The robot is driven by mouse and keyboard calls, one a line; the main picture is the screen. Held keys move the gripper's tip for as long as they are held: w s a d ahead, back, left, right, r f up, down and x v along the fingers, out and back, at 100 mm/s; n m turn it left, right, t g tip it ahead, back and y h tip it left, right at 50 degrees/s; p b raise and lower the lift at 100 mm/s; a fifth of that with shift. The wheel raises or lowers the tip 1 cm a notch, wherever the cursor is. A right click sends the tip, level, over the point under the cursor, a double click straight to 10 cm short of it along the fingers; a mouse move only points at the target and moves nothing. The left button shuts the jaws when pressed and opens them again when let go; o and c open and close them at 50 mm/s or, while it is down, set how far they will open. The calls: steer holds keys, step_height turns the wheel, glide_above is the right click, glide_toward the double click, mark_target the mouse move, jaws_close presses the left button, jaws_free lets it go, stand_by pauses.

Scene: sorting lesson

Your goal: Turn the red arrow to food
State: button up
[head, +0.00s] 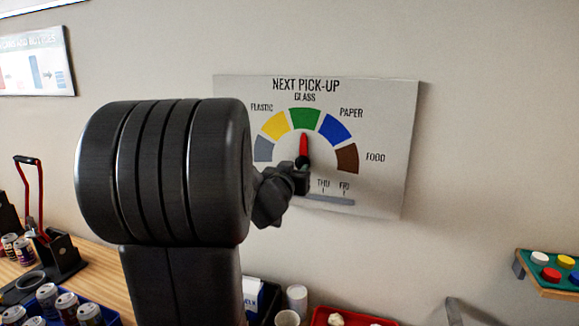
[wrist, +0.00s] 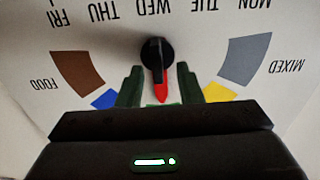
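The red arrow (head: 303,146) on the "Next pick-up" board (head: 395,110) points straight up at the green glass segment (head: 305,118). The brown food segment (head: 347,158) is at the dial's right end; it also shows at left in the upside-down wrist view (wrist: 77,74). The arrow's black hub (wrist: 157,52) and red tip (wrist: 162,90) show in the wrist view. My gripper (wrist: 159,68) is open, with one finger on each side of the arrow and visible gaps between. In the head view, my arm hides the dial's lower left.
A bench with cans (head: 47,297) and a black can crusher with a red handle (head: 40,205) is at left. A red tray (head: 345,318) and cups (head: 297,298) are below the board. A green panel with coloured buttons (head: 555,272) is at right.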

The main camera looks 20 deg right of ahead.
mark_target(302, 154)
steer(key=shift+x, duration=1.05)
steer(key=shift+d, duration=0.15)
steer(key=shift+c, duration=0.4)
jaws_close()
